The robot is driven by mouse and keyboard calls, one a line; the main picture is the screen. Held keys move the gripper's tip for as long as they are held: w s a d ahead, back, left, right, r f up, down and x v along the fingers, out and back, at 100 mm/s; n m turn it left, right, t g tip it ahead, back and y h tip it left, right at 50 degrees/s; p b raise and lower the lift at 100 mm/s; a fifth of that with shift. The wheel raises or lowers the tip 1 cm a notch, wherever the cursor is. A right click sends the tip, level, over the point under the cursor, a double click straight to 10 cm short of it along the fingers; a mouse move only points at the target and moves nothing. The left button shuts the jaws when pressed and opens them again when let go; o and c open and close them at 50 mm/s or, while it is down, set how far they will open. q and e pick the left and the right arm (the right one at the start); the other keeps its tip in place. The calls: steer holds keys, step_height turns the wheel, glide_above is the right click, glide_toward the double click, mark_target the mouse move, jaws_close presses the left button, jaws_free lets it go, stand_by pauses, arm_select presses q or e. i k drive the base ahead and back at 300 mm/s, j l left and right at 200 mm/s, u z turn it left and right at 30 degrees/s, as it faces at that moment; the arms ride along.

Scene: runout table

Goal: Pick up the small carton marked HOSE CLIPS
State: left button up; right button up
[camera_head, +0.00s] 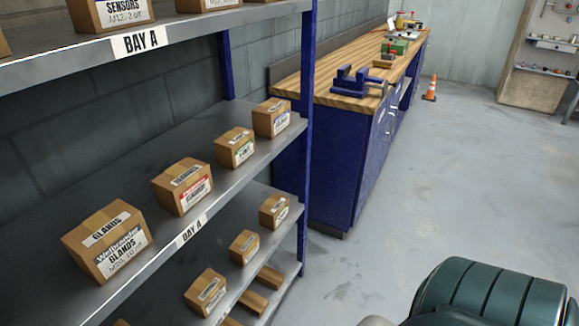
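I cannot read HOSE CLIPS on any carton. On the middle shelf (165,243) the nearest carton (105,243) reads GLANDS. Behind it stand a carton with a red-marked label (183,186), one with a green-marked label (235,147) and one with a bluish label (271,117); their words are too small to read. The lower shelf holds smaller cartons, a near one (206,292), a middle one (244,246) and a far one (274,210), with unreadable labels. Neither of my grippers is in view.
The top shelf (190,30) is tagged BAY A and holds a SENSORS carton (110,12). A blue rack post (306,120) stands at the shelf end. Beyond is a workbench (345,100) with a blue vise (355,82). An orange cone (431,88) stands on otherwise open grey floor.

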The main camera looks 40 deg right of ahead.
mark_target(247, 245)
steer(key=l+z, duration=0.2)
steer(key=z, duration=0.7)
steer(key=k+l, duration=0.05)
